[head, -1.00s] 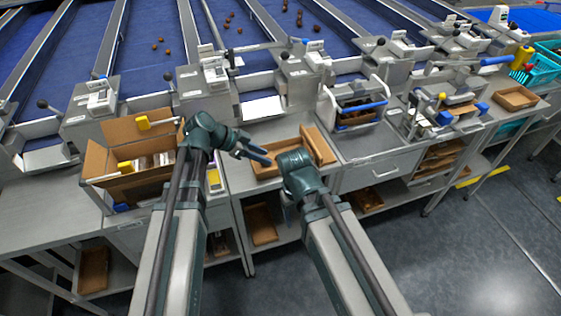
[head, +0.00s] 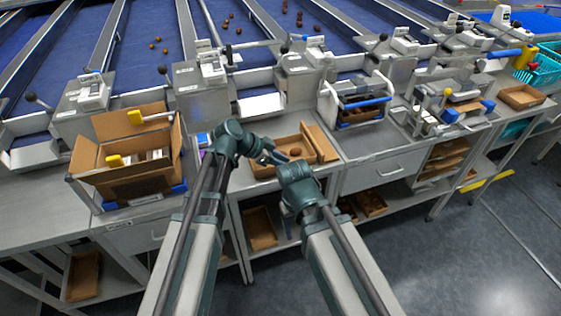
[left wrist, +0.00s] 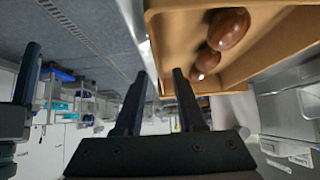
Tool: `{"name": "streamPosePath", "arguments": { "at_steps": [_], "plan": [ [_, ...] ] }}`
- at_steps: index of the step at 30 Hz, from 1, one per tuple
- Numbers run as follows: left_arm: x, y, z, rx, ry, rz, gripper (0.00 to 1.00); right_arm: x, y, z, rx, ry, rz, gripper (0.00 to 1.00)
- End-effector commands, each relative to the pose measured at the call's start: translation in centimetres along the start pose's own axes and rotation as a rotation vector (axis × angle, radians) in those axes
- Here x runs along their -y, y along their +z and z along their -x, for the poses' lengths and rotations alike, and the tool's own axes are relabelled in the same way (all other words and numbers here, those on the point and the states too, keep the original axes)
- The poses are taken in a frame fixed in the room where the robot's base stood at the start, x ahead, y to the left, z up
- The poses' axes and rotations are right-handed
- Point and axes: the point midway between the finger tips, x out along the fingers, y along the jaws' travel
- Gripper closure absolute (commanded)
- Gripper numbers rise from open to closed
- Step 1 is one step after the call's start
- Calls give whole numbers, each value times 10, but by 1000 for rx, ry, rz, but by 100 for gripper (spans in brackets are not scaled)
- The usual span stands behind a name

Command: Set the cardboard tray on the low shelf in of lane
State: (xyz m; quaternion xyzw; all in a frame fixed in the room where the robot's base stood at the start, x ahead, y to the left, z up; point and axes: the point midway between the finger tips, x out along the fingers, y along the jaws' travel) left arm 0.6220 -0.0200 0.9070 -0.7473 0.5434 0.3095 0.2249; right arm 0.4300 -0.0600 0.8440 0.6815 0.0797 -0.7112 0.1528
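The cardboard tray (head: 318,145) lies on the bench, with a few brown dates (head: 295,151) inside. In the left wrist view the tray (left wrist: 160,48) fills the upper right, with dates (left wrist: 229,28) along its inside. My left gripper (head: 272,156) is at the tray's left side. Its two fingers (left wrist: 160,72) are apart, with the tray's wall and corner between or just beyond them; contact is unclear. My right arm is at the tray's near right, and its gripper fingers are hidden. The low shelf (head: 285,238) under the bench is partly hidden by my arms.
Another cardboard tray (head: 260,228) stands on the low shelf, with more trays (head: 371,202) to the right. A large open carton (head: 130,185) stands on the bench at left. A drawer unit (head: 380,172) and a device with a blue handle (head: 355,102) are at right.

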Motion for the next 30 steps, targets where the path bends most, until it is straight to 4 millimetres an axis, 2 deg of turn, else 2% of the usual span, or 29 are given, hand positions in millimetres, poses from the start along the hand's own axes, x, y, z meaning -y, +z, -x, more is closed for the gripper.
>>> {"name": "streamPosePath", "arguments": {
  "at_steps": [1,2,9,15,16,30],
  "plan": [
    [1,3,-10,0,1,0,61,1,0,-9,0,0,0,29],
    [1,3,-12,0,1,0,61,1,-1,-10,0,0,0,29],
    [0,0,-12,0,-1,1,61,1,0,-8,0,0,0,29],
    [0,0,-11,0,-1,0,97,1,0,-8,0,0,0,29],
    [0,0,-11,0,-1,0,100,1,0,-8,0,0,0,29],
    [0,0,-11,0,-1,0,100,1,0,-8,0,0,0,29]
  ]
}}
